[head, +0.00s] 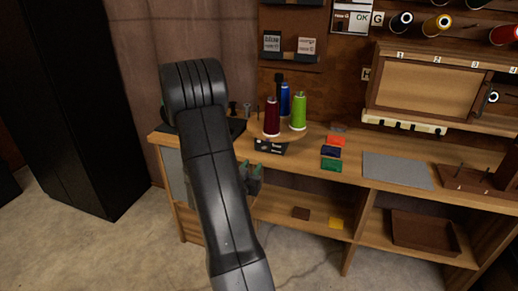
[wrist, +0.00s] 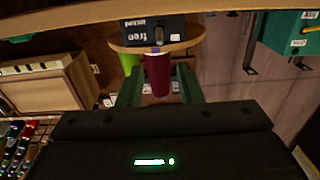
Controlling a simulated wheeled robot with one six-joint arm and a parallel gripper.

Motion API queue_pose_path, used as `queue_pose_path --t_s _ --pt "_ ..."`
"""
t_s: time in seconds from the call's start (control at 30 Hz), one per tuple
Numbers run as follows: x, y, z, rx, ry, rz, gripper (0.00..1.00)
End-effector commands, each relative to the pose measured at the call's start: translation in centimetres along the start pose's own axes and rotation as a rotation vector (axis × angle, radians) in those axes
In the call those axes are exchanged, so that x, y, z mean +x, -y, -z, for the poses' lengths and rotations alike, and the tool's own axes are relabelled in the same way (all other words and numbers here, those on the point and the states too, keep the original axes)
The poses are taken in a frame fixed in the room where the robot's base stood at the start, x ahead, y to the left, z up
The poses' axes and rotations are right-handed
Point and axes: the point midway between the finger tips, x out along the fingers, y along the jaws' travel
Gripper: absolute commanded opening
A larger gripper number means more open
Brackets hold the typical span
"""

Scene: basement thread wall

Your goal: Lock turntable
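The turntable is a round wooden disc (head: 292,136) on the bench top, its edge also showing in the wrist view (wrist: 190,44). A dark red spool (head: 271,117), a blue spool (head: 285,100) and a green spool (head: 299,111) stand on it. A black box (head: 270,147) is at its front; in the wrist view the box (wrist: 140,31) carries the words "free" and "locked". I cannot tell the lock's setting. My gripper (head: 250,178) is in front of the bench edge, below the turntable. In the wrist view its green fingers (wrist: 160,88) are apart, with nothing held between them.
Coloured cards (head: 332,152) and a grey mat (head: 398,170) lie on the bench right of the turntable. A wooden cabinet (head: 420,88) stands at the back right. A lower shelf (head: 285,212) lies under the bench top. The floor at the left is clear.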

Motion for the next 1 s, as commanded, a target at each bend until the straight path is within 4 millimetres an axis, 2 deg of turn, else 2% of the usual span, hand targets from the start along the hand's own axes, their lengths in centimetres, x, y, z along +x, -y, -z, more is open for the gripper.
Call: queue_pose_path --t_s 0.3,0.5,0.7,1.0 --pt "6.9 -0.1 0.1 0.001 0.000 -0.002 0.33" --pt "10.1 -0.1 0.1 0.000 0.000 0.000 0.33" --pt "11.5 0.0 0.0 -0.001 0.002 0.002 0.33" --pt "11.7 0.0 0.0 -0.001 0.002 0.002 0.31"
